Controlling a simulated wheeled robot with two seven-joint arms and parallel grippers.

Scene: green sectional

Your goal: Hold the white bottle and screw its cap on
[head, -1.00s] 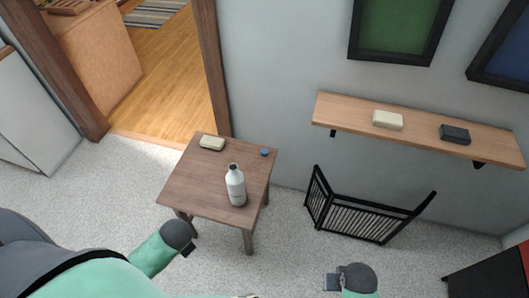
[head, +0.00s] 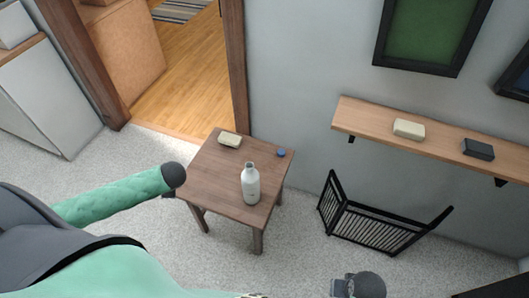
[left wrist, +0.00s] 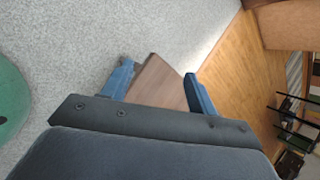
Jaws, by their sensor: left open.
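The white bottle (head: 251,186) stands upright near the front right of the small wooden table (head: 213,183). No cap sits on its neck. A small blue cap (head: 281,152) lies on the table near its right back corner, apart from the bottle. My left gripper (head: 170,193) is at the table's left edge, left of the bottle and empty. In the left wrist view my left gripper (left wrist: 160,88) is open, with a table corner (left wrist: 158,85) showing between its fingers. My right gripper (head: 343,286) is at the bottom, right of the table; its jaws are unclear.
A pale yellow block (head: 230,139) lies at the table's back. A wall shelf (head: 372,119) at right holds a cream block (head: 409,128) and a dark block (head: 478,149). A black folding gate (head: 375,226) stands below it. A doorway opens behind the table.

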